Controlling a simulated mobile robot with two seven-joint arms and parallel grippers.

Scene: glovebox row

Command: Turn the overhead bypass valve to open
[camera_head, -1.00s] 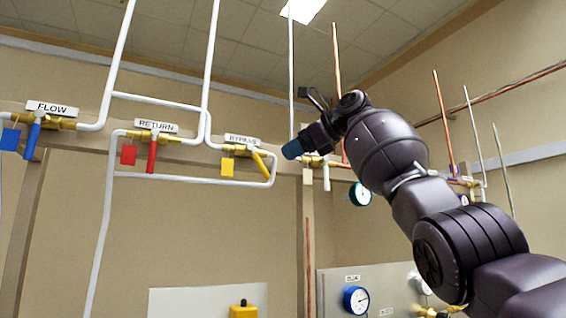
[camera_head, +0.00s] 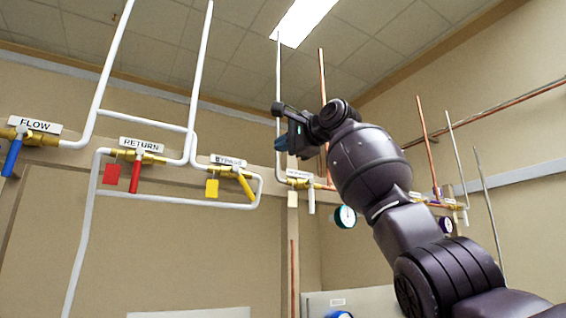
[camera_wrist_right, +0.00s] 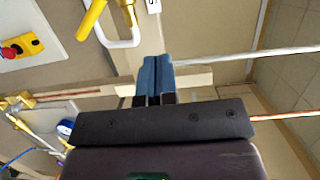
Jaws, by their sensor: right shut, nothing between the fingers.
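The bypass valve has a brass body (camera_head: 226,171) and a yellow lever handle (camera_head: 245,187), under the BYPASS label (camera_head: 229,161) in the head view. The handle slants down to the right, across the line of the pipe. In the right wrist view the yellow handle (camera_wrist_right: 91,20) shows at the top left, and only an edge of a white label is visible. My right gripper (camera_head: 281,144) is shut and empty, up and to the right of the valve, apart from it. Its blue fingertips (camera_wrist_right: 157,72) lie together in the wrist view. My left gripper is out of view.
A yellow tag (camera_head: 211,188) hangs beside the bypass valve. The return valve's red handle (camera_head: 134,177) and the flow valve's blue handle (camera_head: 12,157) are farther left. White pipes rise around them. Another valve with a white handle (camera_head: 311,200) is just below my right gripper.

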